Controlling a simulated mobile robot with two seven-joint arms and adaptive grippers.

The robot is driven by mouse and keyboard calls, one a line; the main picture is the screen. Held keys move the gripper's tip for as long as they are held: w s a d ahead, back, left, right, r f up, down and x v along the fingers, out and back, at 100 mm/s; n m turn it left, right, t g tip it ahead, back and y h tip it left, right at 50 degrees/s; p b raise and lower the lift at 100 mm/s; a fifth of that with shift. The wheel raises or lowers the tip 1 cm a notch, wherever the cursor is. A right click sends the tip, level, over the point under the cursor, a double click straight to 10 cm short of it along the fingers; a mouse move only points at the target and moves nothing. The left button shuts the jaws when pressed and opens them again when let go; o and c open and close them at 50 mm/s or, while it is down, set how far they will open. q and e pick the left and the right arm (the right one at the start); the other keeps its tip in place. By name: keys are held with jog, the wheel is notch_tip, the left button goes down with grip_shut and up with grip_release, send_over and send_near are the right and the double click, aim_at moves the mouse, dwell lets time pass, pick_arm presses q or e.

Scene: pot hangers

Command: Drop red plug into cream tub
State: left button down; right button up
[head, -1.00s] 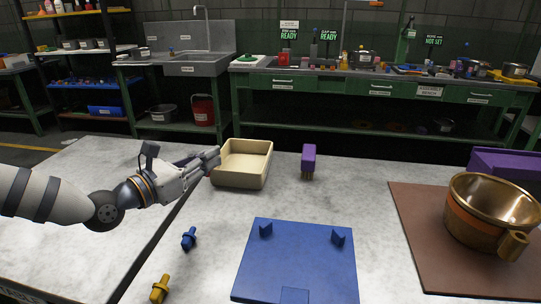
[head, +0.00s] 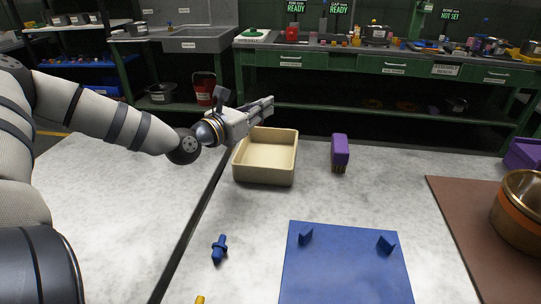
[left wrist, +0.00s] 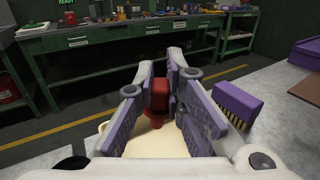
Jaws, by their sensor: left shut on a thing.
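The red plug (left wrist: 157,98) is between the purple-padded fingers of my left gripper (left wrist: 160,88) in the left wrist view. In the head view, my left gripper (head: 268,104) is above the tub's far left corner, and I cannot make out the plug there. The cream tub (head: 264,176) stands open on the marble table, and its visible inside looks empty. Part of the cream tub (left wrist: 134,143) shows below the plug in the left wrist view. My right gripper is not in view.
A purple brush (head: 340,152) stands right of the tub. A blue plug (head: 219,249) and a blue board (head: 345,270) are nearer. A copper pot (head: 520,208) rests on a brown mat (head: 462,225) at the right. The table around the tub's front is clear.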

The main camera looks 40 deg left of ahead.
pick_arm(q)
notch_tip(320, 180, down, 3)
jog(key=shift+f, duration=0.2)
jog(key=c, duration=1.6)
grip_release()
jog(key=shift+s+a+r, duration=0.15)
jog(key=shift+s, duration=0.15)
jog(key=s, duration=1.1)
jog(key=shift+s, duration=0.2)
